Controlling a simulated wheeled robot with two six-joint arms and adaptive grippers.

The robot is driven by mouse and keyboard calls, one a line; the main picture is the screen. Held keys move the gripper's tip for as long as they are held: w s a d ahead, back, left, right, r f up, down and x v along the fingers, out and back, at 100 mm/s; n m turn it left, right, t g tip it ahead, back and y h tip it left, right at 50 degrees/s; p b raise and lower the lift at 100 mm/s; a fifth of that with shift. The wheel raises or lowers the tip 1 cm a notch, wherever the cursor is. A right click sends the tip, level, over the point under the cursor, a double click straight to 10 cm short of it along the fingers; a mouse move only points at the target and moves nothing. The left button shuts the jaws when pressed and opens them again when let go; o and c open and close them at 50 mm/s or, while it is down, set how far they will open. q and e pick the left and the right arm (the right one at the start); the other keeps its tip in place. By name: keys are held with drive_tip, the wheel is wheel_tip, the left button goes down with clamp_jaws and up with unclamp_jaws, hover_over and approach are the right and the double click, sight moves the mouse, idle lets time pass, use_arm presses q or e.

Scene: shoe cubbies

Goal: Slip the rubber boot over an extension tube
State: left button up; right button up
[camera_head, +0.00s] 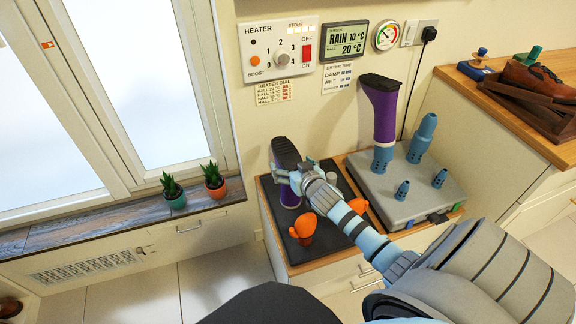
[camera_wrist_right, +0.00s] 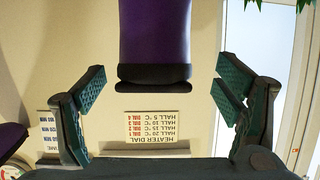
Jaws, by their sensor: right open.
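One purple rubber boot (camera_head: 289,196) with a dark sole stands sole-up on the black mat at the left of the low cabinet. My right gripper (camera_head: 297,178) is in front of it and hides much of it. In the right wrist view the boot (camera_wrist_right: 155,38) shows between the spread fingers of my open right gripper (camera_wrist_right: 160,95), with a gap on both sides. The other purple boot (camera_head: 383,108) sits sole-up over a blue extension tube (camera_head: 382,158) on the grey dryer. A second tall blue tube (camera_head: 422,140) stands bare. My left gripper is not in view.
Two orange items (camera_head: 304,229) lie on the black mat (camera_head: 325,245). Two short blue tubes (camera_head: 402,191) stand at the front of the grey dryer (camera_head: 385,210). Potted plants (camera_head: 214,190) line the sill at left. A brown shoe (camera_head: 530,77) sits on the right counter.

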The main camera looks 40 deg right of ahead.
drive_tip(key=w+f, duration=0.1)
drive_tip(key=w+d+f+b, duration=0.1)
drive_tip(key=shift+w+d, duration=0.15)
drive_tip(key=shift+w, duration=0.15)
drive_tip(key=shift+w+f+b, duration=0.1)
drive_tip(key=shift+w+b, duration=0.2)
drive_tip(key=c, duration=1.5)
drive_tip(key=shift+c, duration=0.2)
drive_tip(key=shift+r, duration=0.25)
